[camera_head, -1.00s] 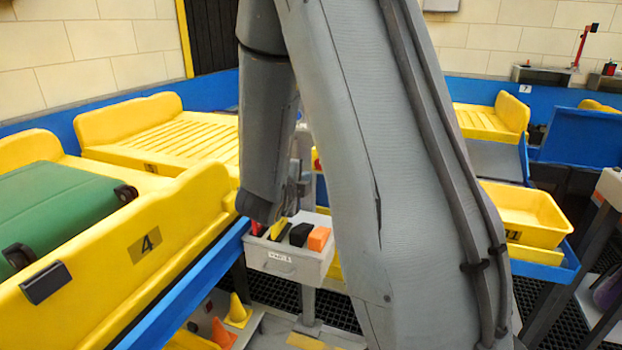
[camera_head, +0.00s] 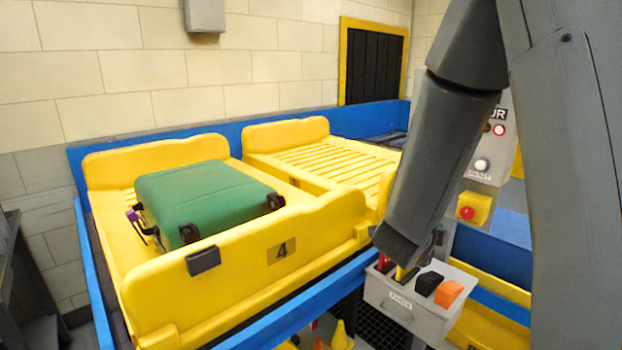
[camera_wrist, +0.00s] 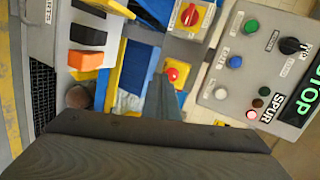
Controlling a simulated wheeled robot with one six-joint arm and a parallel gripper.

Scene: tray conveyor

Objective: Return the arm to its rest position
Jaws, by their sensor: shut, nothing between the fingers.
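My gripper (camera_wrist: 165,90) shows in the wrist view as a narrow grey shape pointing up the picture, shut and empty. In the head view my arm hangs on the right. Its lower link comes down by the grey parts bin (camera_head: 397,303), and the gripper itself is hidden or too small to make out there. In the wrist view the bin (camera_wrist: 62,50) is at upper left, and a panel (camera_wrist: 225,97) with several buttons and a lit STOP display is at right. The fingers are apart from the bin's blocks.
A green suitcase (camera_head: 200,200) lies in yellow tray 4 (camera_head: 250,268) at left. An empty slatted yellow tray (camera_head: 330,165) stands behind it. A red button on a yellow box (camera_head: 468,213) is right of my arm. A blue rail (camera_head: 300,318) edges the conveyor.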

